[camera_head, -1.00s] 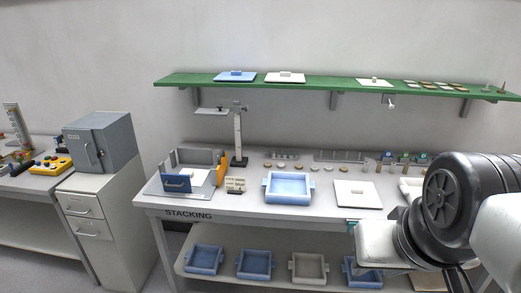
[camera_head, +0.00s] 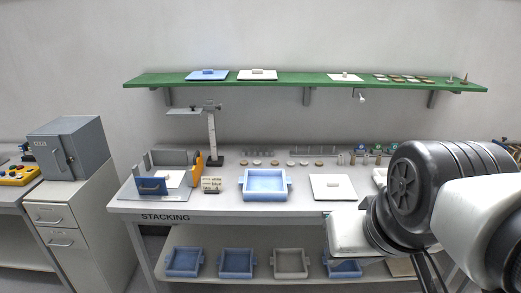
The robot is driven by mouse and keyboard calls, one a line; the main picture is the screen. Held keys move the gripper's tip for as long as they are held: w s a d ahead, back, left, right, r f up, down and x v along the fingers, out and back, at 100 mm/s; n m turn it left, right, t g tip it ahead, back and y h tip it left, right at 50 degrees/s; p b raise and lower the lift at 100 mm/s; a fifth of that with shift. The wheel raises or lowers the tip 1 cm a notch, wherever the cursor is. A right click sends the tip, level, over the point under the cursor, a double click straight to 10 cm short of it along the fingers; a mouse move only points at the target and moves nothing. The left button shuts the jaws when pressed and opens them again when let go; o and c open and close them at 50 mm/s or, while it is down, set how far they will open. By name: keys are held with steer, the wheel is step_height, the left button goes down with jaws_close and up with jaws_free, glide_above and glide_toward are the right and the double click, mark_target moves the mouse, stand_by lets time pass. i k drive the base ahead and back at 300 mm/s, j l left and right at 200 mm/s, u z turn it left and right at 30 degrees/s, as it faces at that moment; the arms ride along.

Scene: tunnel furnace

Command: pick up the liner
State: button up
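I cannot tell for sure which thing is the liner. A thin white sheet (camera_head: 174,179) lies in the grey fixture with a blue front plate at the left of the bench. A flat white square plate (camera_head: 333,188) with a small mark on top lies right of the blue tray (camera_head: 264,185). My arm enters from the right, and its white end (camera_head: 347,232) hangs before the bench's front edge, below the white plate in the picture. My gripper's fingers cannot be made out, and nothing is seen held.
The bench (camera_head: 225,208) reads STACKING. Its lower shelf holds several trays (camera_head: 237,263). A green wall shelf (camera_head: 305,82) carries lids and small parts. A height stand (camera_head: 212,135) rises behind the fixture. A grey box (camera_head: 68,147) stands on a cabinet at left.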

mark_target(174, 178)
steer(key=i+j, duration=0.35)
steer(key=j, duration=0.15)
steer(key=i+j, duration=0.35)
steer(key=j, duration=0.2)
steer(key=i+j, duration=0.35)
steer(key=j, duration=0.15)
steer(key=i+j, duration=0.35)
steer(key=j, duration=0.15)
steer(key=i+j, duration=0.35)
steer(key=j, duration=0.2)
